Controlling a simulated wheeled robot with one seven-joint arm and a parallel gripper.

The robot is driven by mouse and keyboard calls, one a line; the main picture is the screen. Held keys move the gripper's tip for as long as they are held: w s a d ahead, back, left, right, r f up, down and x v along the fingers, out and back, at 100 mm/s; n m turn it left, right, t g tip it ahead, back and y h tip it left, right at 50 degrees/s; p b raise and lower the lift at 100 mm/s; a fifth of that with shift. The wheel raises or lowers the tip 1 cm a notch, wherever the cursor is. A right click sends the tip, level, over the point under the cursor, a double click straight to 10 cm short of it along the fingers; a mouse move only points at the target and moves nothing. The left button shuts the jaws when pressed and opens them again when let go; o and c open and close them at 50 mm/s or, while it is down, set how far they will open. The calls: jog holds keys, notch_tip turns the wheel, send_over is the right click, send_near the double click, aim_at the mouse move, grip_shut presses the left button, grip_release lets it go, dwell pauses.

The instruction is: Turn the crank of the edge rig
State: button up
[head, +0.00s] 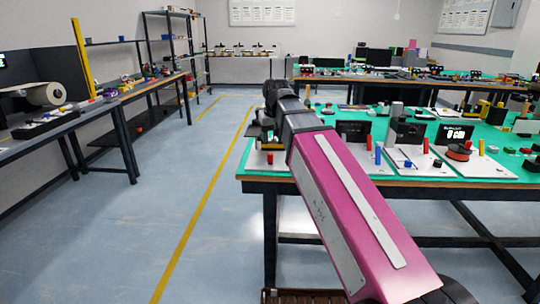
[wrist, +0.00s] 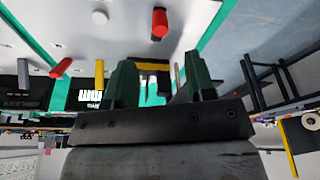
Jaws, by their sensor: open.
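My gripper (wrist: 160,80) shows in the wrist view with its two dark green fingers apart and nothing between them. In the head view my dark wrist hides most of it, above the near left corner of the green-topped table (head: 248,163). A white rig board (head: 262,160) lies at that corner, partly hidden by my arm; I take it for the edge rig. The wrist view looks upside down and shows a red cylindrical knob (wrist: 159,22) on a white board beyond the fingertips, apart from them. I cannot clearly make out the crank arm.
More white boards with pegs, one beside a "0 cm" display (head: 456,134), line the table to the right. The wrist view also shows a yellow peg (wrist: 99,73) and another red peg (wrist: 61,67). A bench (head: 60,122) stands left. The floor (head: 185,200) between is clear.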

aim_at(270, 154)
jog(key=shift+w+a+f+n+g+y, duration=0.2)
jog(key=shift+w+f+n+y, duration=0.35)
jog(key=shift+f+n, duration=1.1)
jog(key=shift+w+a+f+n+g+y, duration=0.1)
jog(key=shift+w+f+n+g+y, duration=0.4)
jog(key=shift+f+n, duration=1.1)
jog(key=shift+w+a+f+n+t+y, duration=0.1)
jog(key=shift+w+f+n+y, duration=0.2)
jog(key=shift+f+n+y, duration=0.9)
jog(key=shift+f+n+h, duration=0.15)
jog(key=shift+n+h, duration=0.3)
jog(key=shift+n, duration=0.2)
jog(key=c, duration=0.9)
